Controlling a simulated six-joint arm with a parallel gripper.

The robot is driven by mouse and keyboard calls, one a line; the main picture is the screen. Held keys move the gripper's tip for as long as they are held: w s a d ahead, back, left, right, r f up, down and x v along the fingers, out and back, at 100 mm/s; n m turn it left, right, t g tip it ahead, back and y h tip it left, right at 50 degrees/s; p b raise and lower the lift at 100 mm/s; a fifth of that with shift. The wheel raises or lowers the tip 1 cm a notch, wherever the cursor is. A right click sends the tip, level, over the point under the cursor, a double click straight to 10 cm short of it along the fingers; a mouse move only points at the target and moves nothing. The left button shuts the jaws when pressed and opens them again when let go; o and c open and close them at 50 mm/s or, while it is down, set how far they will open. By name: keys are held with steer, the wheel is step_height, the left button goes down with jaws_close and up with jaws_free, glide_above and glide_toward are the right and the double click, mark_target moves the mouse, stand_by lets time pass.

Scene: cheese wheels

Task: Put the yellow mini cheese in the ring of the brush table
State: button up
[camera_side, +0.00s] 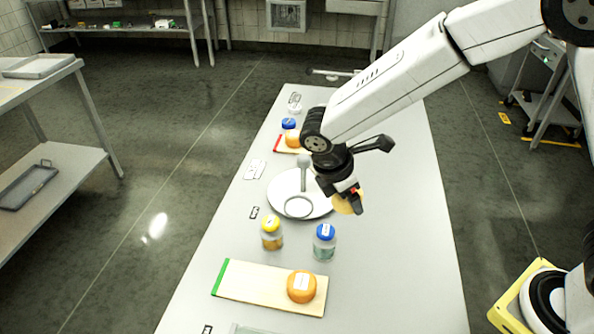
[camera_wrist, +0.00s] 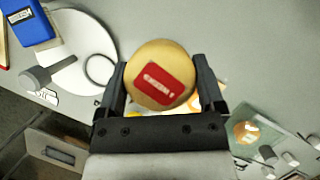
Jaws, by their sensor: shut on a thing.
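My gripper (camera_side: 354,197) is shut on a yellow mini cheese (camera_side: 343,205), held above the work table. In the wrist view the cheese (camera_wrist: 152,57) sits between both fingers of my gripper (camera_wrist: 160,66), its red label facing the camera. The brush table is a round white disc (camera_side: 279,188) with a grey brush (camera_side: 304,178) standing on it and a thin grey ring (camera_side: 298,218) near its front edge. The ring looks empty. In the side view the cheese is right of the ring; in the wrist view the ring (camera_wrist: 86,70) lies left of the cheese, apart from it.
A yellow-lidded jar (camera_side: 271,236) and a blue-lidded jar (camera_side: 324,246) stand in front of the disc. A board (camera_side: 250,283) with an orange cheese (camera_side: 301,286) lies nearer. Another cheese (camera_side: 292,139) sits behind the disc. The table's right side is clear.

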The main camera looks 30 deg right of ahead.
steer(key=shift+w+d+r+n+t, duration=0.25)
steer(key=shift+w+d+n+t, duration=0.3)
steer(key=shift+n, duration=0.45)
steer(key=w+a+f, duration=0.2)
steer(key=w+f, duration=0.2)
steer(key=w, duration=0.5)
glide_above(303, 206)
steer(key=a, duration=0.1)
steer(key=shift+s+a+f, duration=0.1)
steer(key=shift+f, duration=1.25)
steer(key=shift+s+f, duration=0.1)
steer(key=shift+f, duration=1.2)
steer(key=shift+f, duration=0.1)
steer(key=shift+w+f, duration=0.25)
steer(key=shift+f, duration=1.5)
steer(key=shift+f, duration=0.1)
